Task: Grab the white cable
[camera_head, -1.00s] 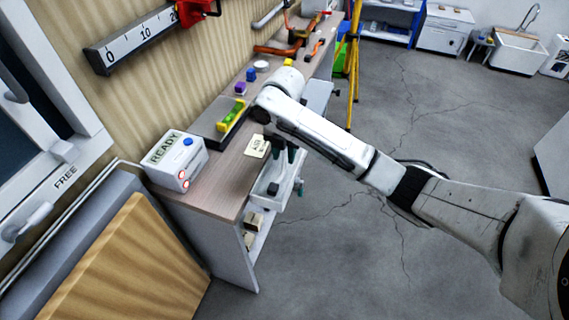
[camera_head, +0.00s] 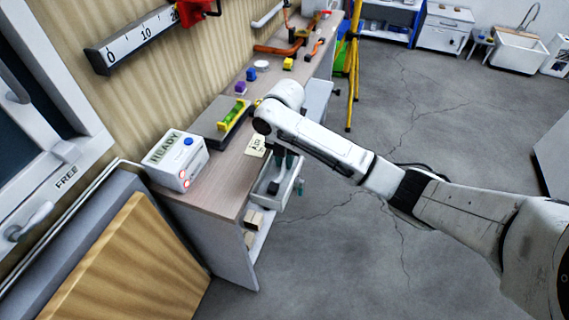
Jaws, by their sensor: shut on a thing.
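My gripper (camera_head: 284,164) points down over an open white drawer (camera_head: 266,205) at the front of the workbench. Its dark fingers are small in the picture and partly under my white wrist. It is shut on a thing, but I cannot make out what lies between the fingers. I cannot pick out the white cable in this view; my arm and the drawer walls hide part of the area. A small dark object (camera_head: 273,188) shows inside the drawer below my gripper.
The wooden bench top (camera_head: 222,180) holds a white READY box (camera_head: 177,160), a grey case with a yellow-green level (camera_head: 232,115), and a small pale card (camera_head: 256,146). A yellow tripod (camera_head: 353,85) stands behind.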

